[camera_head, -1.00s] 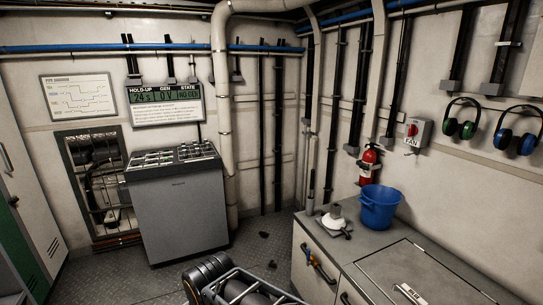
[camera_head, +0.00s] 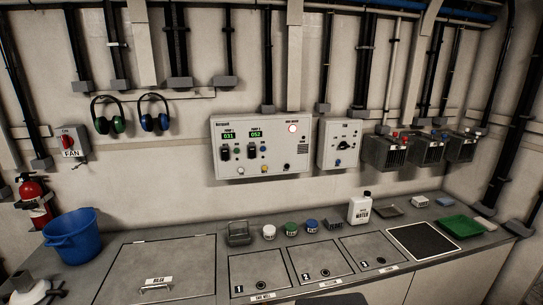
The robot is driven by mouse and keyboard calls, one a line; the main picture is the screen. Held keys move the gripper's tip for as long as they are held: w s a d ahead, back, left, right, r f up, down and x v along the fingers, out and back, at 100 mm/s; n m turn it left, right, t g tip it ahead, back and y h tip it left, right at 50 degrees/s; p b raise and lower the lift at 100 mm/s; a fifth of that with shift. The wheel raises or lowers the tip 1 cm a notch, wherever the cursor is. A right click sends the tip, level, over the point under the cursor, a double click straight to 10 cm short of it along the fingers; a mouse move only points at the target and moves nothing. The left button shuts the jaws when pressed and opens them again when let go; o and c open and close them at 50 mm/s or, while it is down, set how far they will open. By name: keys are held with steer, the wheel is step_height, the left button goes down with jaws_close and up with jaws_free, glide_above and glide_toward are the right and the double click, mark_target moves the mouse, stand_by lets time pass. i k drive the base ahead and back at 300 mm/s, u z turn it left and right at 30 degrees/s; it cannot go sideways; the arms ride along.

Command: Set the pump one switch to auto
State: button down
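A pale control panel (camera_head: 284,160) is mounted on the back wall above the counter. It has two green displays, the left one labelled pump 1 and reading 031, the right one reading 052. Below the left display is a black switch (camera_head: 225,153), which I take as the pump one switch; its setting is too small to read. A similar black switch (camera_head: 252,151) sits below the right display. A lit white lamp (camera_head: 292,128) is at the panel's upper right. My gripper is not in view.
A smaller panel with a black knob (camera_head: 343,145) hangs to the right, beside several dark boxes. The counter below holds lids, a white water bottle (camera_head: 360,208), small jars, a green tray (camera_head: 459,226) and a blue bucket (camera_head: 72,236). The wall before the panel is unobstructed.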

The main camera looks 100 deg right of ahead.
mark_target(225, 152)
steer(key=z, duration=2.85)
steer(key=k, duration=0.6)
steer(key=u, duration=0.5)
steer(key=i, duration=1.25)
steer(key=z, duration=0.8)
